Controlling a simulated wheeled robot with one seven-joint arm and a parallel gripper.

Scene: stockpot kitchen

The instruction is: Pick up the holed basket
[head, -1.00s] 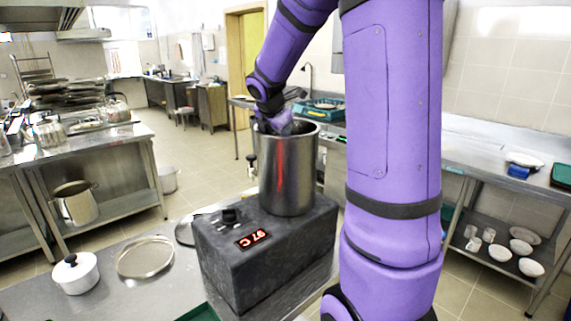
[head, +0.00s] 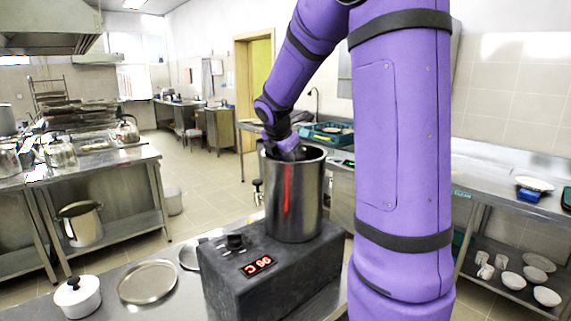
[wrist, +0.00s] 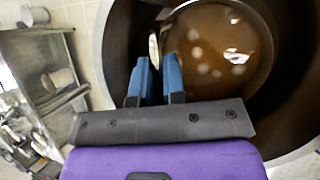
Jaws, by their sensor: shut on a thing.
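The steel stockpot (head: 296,205) stands upright on a dark heater block (head: 265,275) with a red number display. My gripper reaches down into the pot's mouth, so its fingers are hidden in the head view. In the wrist view my gripper (wrist: 158,68) has its two blue fingers close together inside the pot near its wall. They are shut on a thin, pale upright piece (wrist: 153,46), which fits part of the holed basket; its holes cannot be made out. Brown liquid (wrist: 225,30) with several pale round spots fills the pot's bottom.
A white lidded pot (head: 78,298) and a round metal tray (head: 147,282) lie left of the heater on the steel counter. A blue-green crate (head: 330,134) is on the bench behind the pot. Floor is open at the middle left.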

